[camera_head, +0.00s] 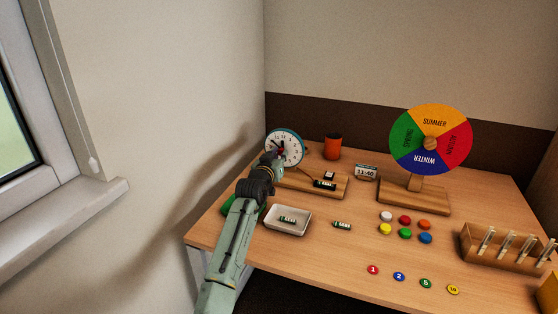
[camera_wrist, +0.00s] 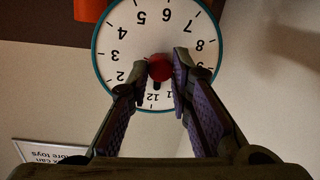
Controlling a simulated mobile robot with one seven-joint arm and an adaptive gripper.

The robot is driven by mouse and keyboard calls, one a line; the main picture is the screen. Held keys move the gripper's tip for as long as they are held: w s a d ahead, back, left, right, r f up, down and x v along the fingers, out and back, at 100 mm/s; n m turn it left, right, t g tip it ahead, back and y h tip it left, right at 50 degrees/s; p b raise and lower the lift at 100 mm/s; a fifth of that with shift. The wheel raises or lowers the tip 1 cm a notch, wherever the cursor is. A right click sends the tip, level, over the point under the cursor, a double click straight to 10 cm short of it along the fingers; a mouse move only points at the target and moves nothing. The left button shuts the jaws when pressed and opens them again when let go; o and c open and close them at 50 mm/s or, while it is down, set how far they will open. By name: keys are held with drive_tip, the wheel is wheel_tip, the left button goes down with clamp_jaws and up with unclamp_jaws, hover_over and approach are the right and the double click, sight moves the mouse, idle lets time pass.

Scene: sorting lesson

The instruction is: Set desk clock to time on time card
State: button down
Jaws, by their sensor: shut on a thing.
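The desk clock (camera_head: 290,139) stands at the table's back left, with a white face and teal rim; it appears upside down in the wrist view (camera_wrist: 118,45). A red knob (camera_wrist: 159,67) sits at the middle of its face. A short black hand (camera_wrist: 157,86) shows below the knob, pointing near the 12; any other hand is hidden. My gripper (camera_wrist: 161,72) is at the face, its fingertips closed around the red knob; in the head view, my gripper (camera_head: 275,157) covers the lower left of the face. The time card (camera_head: 366,172) reads 11:40 and stands right of the clock.
A wooden board (camera_head: 335,189) with batteries lies in front of the clock. A white tray (camera_head: 288,228) holds a battery; another battery (camera_head: 342,225) lies beside it. An orange cup (camera_head: 333,147) stands behind. The season wheel (camera_head: 431,122), colored discs and a tube rack (camera_head: 490,256) are to the right.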

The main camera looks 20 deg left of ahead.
drive_tip(key=n, duration=0.2)
drive_tip(key=shift+f+n+h, duration=0.1)
drive_tip(key=shift+n+h, duration=0.2)
drive_tip(key=n, duration=0.3)
drive_tip(key=n+h+p, duration=0.1)
drive_tip(key=n, duration=0.5)
drive_tip(key=shift+a+p, duration=0.2)
drive_tip(key=shift+p, duration=0.15)
drive_tip(key=c, duration=1.4)
unclamp_jaws()
drive_tip(key=shift+c, duration=0.2)
drive_tip(key=s+r, duration=0.1)
drive_tip(key=s, duration=1.1)
drive_tip(key=shift+a, duration=0.45)
